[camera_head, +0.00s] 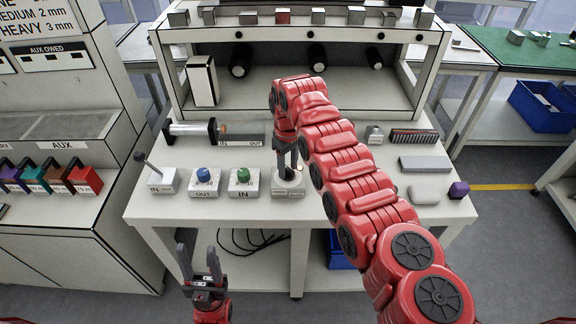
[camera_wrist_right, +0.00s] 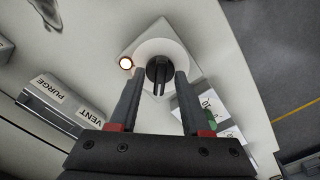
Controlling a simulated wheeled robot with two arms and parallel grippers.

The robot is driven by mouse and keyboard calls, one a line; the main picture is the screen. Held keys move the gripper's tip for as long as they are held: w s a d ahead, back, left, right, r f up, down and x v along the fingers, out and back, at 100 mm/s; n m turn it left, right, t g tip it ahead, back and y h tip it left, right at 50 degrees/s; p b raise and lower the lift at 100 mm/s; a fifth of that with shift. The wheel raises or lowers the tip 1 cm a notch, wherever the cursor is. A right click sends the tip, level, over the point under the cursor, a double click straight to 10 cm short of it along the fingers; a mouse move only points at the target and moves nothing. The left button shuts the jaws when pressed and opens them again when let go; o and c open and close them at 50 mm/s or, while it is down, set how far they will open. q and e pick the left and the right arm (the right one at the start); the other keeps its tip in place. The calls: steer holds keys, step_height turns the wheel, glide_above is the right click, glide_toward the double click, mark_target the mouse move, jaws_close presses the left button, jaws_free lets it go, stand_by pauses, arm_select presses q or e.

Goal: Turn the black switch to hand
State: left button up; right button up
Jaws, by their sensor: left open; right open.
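The black switch (camera_wrist_right: 158,68) sits on a round white dial on a pale box, seen in the right wrist view. A small lit lamp (camera_wrist_right: 126,63) is beside the dial. In the head view the box (camera_head: 288,187) stands near the table's front edge, and my right gripper hides the switch. My right gripper (camera_wrist_right: 160,76) points down at it, open, with one finger on each side of the switch; I cannot tell whether they touch it. My left gripper (camera_head: 197,252) is open and empty, in front of the table and away from the box.
Left of the box are a green-knob box (camera_head: 243,182), a blue-knob box (camera_head: 203,182) and a lever box (camera_head: 160,181). A grey block (camera_head: 425,163), a white piece (camera_head: 423,194) and a purple piece (camera_head: 459,189) lie right. A shelf (camera_head: 345,87) stands behind.

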step_height(320, 180, up, 9)
steer(key=shift+a+b, duration=0.1)
steer(key=shift+b, duration=0.45)
step_height(320, 180, up, 8)
steer(key=p, duration=0.8)
glide_above(287, 168)
steer(key=shift+r, duration=0.2)
steer(key=shift+s+f, duration=0.1)
